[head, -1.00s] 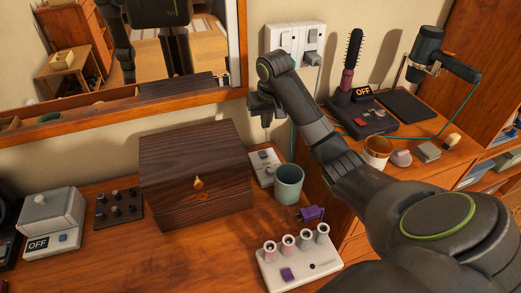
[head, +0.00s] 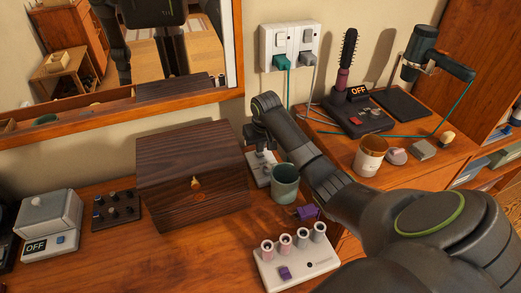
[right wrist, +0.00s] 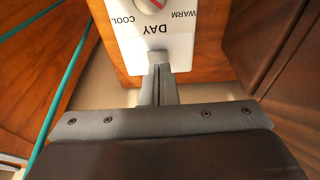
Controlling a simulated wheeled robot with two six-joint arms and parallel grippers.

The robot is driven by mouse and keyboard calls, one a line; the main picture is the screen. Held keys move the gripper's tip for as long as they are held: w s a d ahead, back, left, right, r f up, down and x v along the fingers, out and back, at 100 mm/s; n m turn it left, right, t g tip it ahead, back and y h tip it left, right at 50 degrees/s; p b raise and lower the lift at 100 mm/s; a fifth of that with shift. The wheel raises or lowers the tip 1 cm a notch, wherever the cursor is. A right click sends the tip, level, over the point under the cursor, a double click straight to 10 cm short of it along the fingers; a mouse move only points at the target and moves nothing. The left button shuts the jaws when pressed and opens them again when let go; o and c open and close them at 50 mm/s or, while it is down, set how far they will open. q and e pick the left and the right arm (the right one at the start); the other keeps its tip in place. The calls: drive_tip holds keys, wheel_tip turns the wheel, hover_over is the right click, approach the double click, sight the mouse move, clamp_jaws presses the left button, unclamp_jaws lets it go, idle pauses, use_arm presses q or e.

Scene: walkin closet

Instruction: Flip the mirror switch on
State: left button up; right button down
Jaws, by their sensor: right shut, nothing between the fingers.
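The mirror switch panel (head: 257,172) is a small white box on the dresser, between the dark wooden box and the green cup. In the right wrist view the panel (right wrist: 185,47) shows a dial and the words COOL, WARM and DAY. A small grey piece (right wrist: 158,58) on its near part lies at my fingertips; I cannot tell whether they touch it. My right gripper (head: 262,150) points down over the panel, shut and empty; its closed fingers (right wrist: 158,72) show in the wrist view. The mirror (head: 130,55) hangs on the wall. My left gripper is not in view.
The dark wooden box (head: 190,180) stands close left of the panel and the green cup (head: 285,182) close right. A white tray with several rollers (head: 297,265) and a purple plug (head: 307,212) lie nearer. A wall outlet (head: 290,45) is behind.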

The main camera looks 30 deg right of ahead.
drive_tip(key=shift+s+f, duration=0.15)
drive_tip(key=shift+f, duration=0.75)
drive_tip(key=shift+s+f+p, duration=0.1)
drive_tip(key=shift+s+p, duration=0.05)
drive_tip(key=shift+p, duration=0.65)
drive_tip(key=shift+f+b, duration=0.15)
drive_tip(key=shift+b, duration=0.15)
drive_tip(key=shift+w, duration=0.2)
drive_tip(key=shift+w+d+r, duration=0.1)
drive_tip(key=shift+w+r, duration=0.25)
drive_tip(key=shift+w, duration=0.25)
